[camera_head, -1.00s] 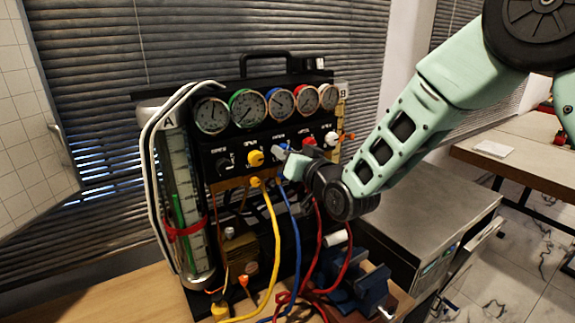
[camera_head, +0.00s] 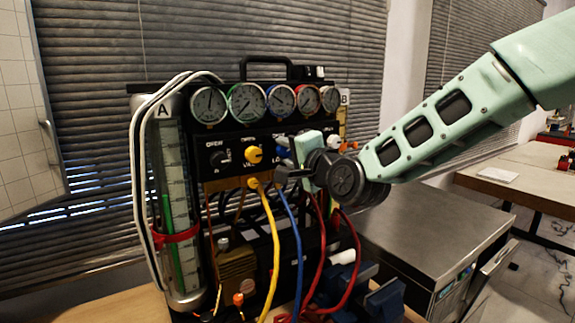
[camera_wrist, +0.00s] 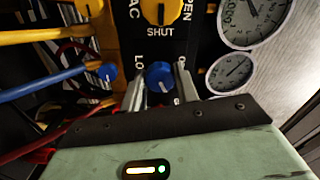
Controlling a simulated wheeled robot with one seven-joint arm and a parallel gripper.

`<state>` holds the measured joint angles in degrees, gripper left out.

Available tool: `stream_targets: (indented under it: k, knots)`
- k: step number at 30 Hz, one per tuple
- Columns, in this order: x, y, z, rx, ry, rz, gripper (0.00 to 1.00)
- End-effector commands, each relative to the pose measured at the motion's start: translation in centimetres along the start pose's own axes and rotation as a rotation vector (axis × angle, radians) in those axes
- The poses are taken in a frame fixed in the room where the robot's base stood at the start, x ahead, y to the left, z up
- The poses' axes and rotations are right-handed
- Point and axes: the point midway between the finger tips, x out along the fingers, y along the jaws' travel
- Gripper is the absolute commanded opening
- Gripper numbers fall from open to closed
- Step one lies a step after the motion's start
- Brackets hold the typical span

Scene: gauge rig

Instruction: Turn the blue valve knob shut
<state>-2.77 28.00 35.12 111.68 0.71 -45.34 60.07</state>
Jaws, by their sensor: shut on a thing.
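The blue valve knob (camera_wrist: 159,74) shows in the wrist view on the black panel, between the two grey fingers of my gripper (camera_wrist: 160,88). The fingers are shut on it from both sides, and they hide part of the panel lettering around it. In the head view my gripper (camera_head: 287,165) reaches the panel from the right. The blue knob there is mostly hidden behind the fingers and wrist; a bit of blue (camera_head: 281,151) shows above them.
A yellow knob (camera_head: 253,155) sits left of the blue one, with a row of round gauges (camera_head: 248,103) above. Yellow, blue and red hoses (camera_head: 321,255) hang below the panel close to my wrist. A grey cabinet (camera_head: 430,235) stands at right.

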Motion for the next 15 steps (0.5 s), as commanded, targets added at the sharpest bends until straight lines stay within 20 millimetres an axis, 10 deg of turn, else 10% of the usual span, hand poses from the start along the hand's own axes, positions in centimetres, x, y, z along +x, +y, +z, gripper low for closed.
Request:
stream_targets:
  k: [15]
  knots:
    - [0.0,0.2,-0.12,0.346,0.003,0.001,0.08]
